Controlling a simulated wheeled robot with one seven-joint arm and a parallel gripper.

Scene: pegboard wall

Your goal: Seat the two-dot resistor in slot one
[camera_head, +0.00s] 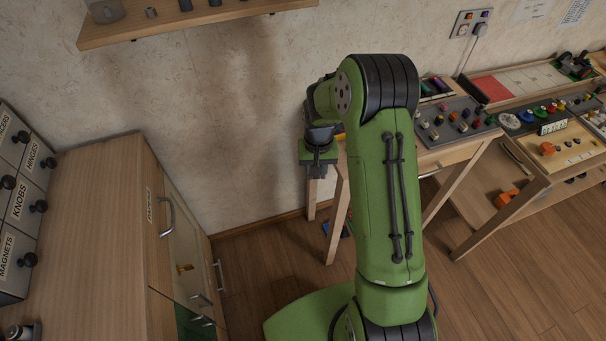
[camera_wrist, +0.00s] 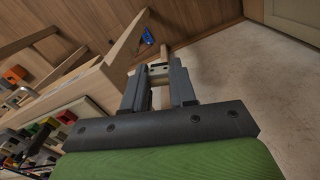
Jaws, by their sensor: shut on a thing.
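My gripper (camera_head: 318,168) hangs in the air at the left end of the wooden workbench, in front of the bare wall. In the wrist view my gripper (camera_wrist: 157,76) points toward the floor, its two grey fingers shut on a small pale piece (camera_wrist: 158,69) with dark marks. I take this piece to be the two-dot resistor, but it is too small to count the dots surely. In the head view the piece cannot be made out. A grey tray (camera_head: 462,139) with several small coloured parts lies on the bench, right of my arm. I cannot make out slot one.
The wooden bench (camera_head: 468,158) stands right of my arm, with a lower table of coloured parts beyond it. A wooden cabinet (camera_head: 92,178) with handles stands at the left. A shelf (camera_head: 190,25) juts from the wall above. A blue thing (camera_wrist: 148,36) lies low beneath my gripper.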

